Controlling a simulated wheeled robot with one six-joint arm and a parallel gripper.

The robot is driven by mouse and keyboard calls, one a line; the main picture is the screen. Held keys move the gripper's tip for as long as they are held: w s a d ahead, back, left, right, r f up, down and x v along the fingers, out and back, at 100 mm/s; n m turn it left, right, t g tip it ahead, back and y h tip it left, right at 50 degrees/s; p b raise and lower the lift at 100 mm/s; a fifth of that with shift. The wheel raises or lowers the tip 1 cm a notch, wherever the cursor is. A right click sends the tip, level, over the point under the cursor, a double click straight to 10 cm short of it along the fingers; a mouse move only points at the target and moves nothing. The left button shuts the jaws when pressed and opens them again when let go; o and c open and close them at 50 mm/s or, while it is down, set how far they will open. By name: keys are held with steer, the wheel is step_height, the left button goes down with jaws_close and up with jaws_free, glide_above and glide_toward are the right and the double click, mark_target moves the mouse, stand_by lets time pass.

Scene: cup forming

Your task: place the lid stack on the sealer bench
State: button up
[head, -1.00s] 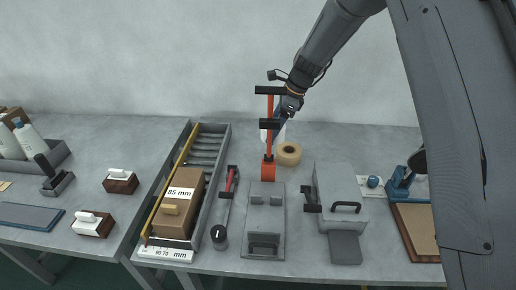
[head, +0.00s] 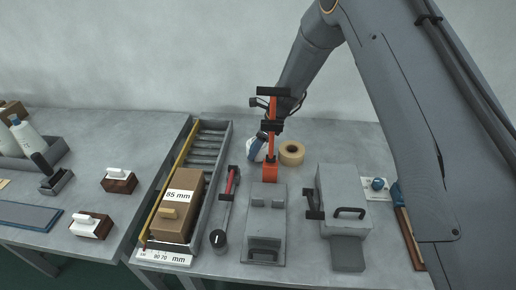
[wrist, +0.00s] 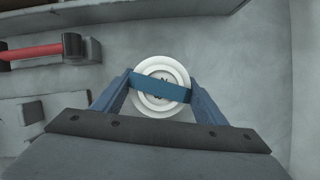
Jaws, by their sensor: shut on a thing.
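The lid stack (wrist: 150,105) is white and round in the wrist view, with concentric rings on its top. My gripper (wrist: 160,84) has its blue fingers closed on either side of it, and a blue strip crosses its top. In the head view the lid stack (head: 256,150) shows as a small white patch under my gripper (head: 264,146), behind and left of the orange lever. The sealer bench (head: 330,136) is the grey table top. The lever and my fingers partly hide the stack, and I cannot tell whether it touches the bench.
The orange upright lever (head: 271,150) stands very close to my gripper. A tan tape roll (head: 291,153) lies just right. In front are a grey press (head: 265,225), a grey box with a handle (head: 342,195) and a red-handled tool (head: 228,195). A roller tray (head: 208,150) stands left.

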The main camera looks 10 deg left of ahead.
steer(key=shift+f, duration=0.9)
steer(key=o, duration=1)
steer(key=shift+f, duration=0.1)
steer(key=shift+o, duration=0.2)
steer(key=shift+w+d+r, duration=0.1)
steer(key=shift+d+r, duration=0.1)
steer(key=shift+r, duration=0.4)
steer(key=b+v, duration=0.3)
steer(key=v, duration=0.8)
